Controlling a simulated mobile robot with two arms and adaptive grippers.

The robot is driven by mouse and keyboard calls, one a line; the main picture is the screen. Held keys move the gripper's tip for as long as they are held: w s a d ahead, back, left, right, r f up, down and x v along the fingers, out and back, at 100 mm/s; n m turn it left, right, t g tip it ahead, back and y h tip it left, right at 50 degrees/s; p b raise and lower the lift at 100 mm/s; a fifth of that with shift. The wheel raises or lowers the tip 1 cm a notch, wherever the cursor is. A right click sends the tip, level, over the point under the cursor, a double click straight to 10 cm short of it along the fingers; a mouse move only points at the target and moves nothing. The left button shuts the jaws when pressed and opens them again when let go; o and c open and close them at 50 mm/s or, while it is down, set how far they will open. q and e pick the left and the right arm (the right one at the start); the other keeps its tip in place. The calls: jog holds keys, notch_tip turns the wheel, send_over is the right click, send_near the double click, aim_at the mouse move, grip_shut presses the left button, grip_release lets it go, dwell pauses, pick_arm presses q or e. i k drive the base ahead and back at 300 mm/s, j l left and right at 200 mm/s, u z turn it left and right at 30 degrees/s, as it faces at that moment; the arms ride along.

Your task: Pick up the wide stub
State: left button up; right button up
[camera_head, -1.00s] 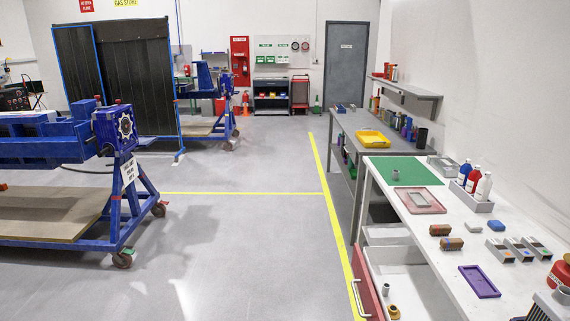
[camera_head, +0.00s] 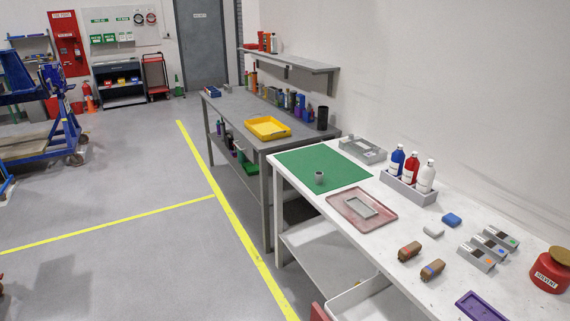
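A short grey hollow cylinder (camera_head: 319,177) stands upright on the green mat (camera_head: 345,165) at the far end of the white workbench (camera_head: 375,245). It looks like a pipe stub, but I cannot tell from here whether it is the wide one. An open drawer (camera_head: 362,303) under the bench is cut off by the bottom edge, and I see no stubs in the part of it that shows.
A pink tray (camera_head: 380,222), brown blocks (camera_head: 410,251), squirt bottles (camera_head: 396,161), a purple tray (camera_head: 478,306) and a red solvent can (camera_head: 551,272) are on the bench. A grey table (camera_head: 225,107) with a yellow tray (camera_head: 267,131) adjoins it. The floor (camera_head: 130,270) left of the bench is clear.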

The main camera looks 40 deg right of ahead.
aim_at(318, 175)
jog(key=i, duration=1.9)
jog(key=i+z, duration=0.15)
jog(key=z, duration=0.25)
jog(key=i+z, duration=0.1)
jog(key=z, duration=0.3)
jog(key=i+j+z, duration=0.15)
jog(key=z, duration=0.25)
jog(key=i+j+z, duration=0.1)
jog(key=z, duration=0.3)
